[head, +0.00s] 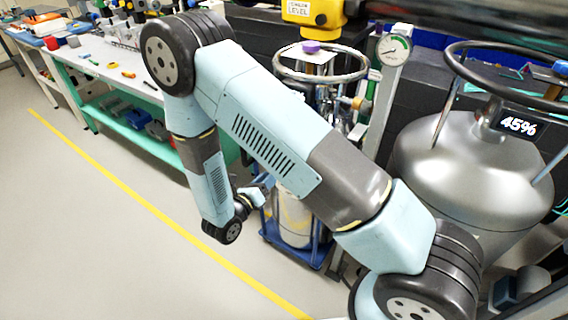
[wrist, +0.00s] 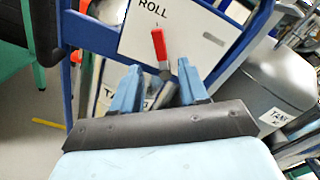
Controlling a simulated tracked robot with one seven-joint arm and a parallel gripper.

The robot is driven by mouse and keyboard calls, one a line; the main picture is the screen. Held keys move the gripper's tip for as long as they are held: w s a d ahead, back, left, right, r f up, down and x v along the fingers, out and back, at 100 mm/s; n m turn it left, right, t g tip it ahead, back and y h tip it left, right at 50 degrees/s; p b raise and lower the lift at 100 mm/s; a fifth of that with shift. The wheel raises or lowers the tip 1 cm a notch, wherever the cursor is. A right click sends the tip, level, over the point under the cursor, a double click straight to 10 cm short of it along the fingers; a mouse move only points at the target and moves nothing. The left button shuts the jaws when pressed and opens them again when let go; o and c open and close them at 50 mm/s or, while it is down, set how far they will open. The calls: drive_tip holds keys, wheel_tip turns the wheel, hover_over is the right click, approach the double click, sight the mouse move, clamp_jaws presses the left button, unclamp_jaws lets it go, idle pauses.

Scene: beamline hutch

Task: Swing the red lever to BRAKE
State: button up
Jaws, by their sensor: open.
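The red lever (wrist: 158,44) shows in the wrist view, on a white plate (wrist: 190,32) marked ROLL. It points up and slightly left, its handle end toward the ROLL lettering, from a grey pivot at its lower end. No BRAKE lettering is readable. My gripper (wrist: 160,66) is open, with its two blue fingers on either side of the line to the lever's pivot. I cannot tell whether the fingers touch the lever. In the head view my gripper (head: 262,187) is low beside a blue wheeled cart (head: 290,246); the lever is not discernible there.
A blue frame (wrist: 238,45) borders the plate. A grey box labelled TANK (wrist: 268,85) is at right in the wrist view. In the head view, a workbench (head: 105,62) stands at upper left and a large metal vessel (head: 440,160) at right. Floor at lower left is clear.

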drive_tip(key=x, duration=0.8)
drive_tip(key=shift+w+d, duration=0.1)
clamp_jaws()
idle(0.4)
